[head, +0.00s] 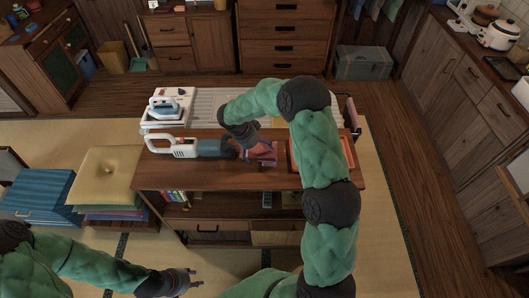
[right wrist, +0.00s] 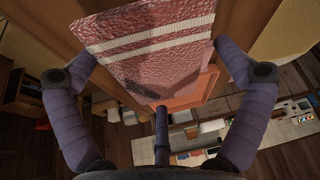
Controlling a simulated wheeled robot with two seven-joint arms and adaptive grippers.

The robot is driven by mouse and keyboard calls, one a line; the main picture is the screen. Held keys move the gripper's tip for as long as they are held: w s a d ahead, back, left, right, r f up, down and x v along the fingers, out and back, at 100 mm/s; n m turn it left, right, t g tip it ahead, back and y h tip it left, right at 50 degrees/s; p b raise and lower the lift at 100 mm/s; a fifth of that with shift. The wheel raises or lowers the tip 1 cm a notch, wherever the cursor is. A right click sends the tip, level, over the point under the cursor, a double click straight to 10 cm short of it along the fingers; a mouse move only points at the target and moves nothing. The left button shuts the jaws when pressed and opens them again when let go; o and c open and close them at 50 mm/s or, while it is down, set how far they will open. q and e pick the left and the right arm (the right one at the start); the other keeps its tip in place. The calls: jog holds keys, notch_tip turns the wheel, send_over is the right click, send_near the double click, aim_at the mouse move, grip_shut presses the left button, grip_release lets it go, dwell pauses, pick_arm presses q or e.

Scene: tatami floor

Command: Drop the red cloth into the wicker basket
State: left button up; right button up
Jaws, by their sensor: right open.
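The red cloth (head: 262,153) lies on the brown table, left of the orange tray. In the right wrist view the cloth (right wrist: 160,50) is a textured red piece with white stripes, between my spread fingers. My right gripper (head: 243,146) is over the table at the cloth, partly hiding it; in the right wrist view the gripper (right wrist: 155,55) is open, its fingers on either side of the cloth. Whether they touch it I cannot tell. My left gripper (head: 192,277) is low at the front, empty and apart from the table, with its fingers spread. I cannot make out a wicker basket.
Cushions (head: 108,172) and a blue box (head: 38,193) are at the left. Wooden floor at the right is free.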

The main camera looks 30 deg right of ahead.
jog(key=shift+f, duration=0.1)
dwell(0.4)
jog(key=c, duration=1)
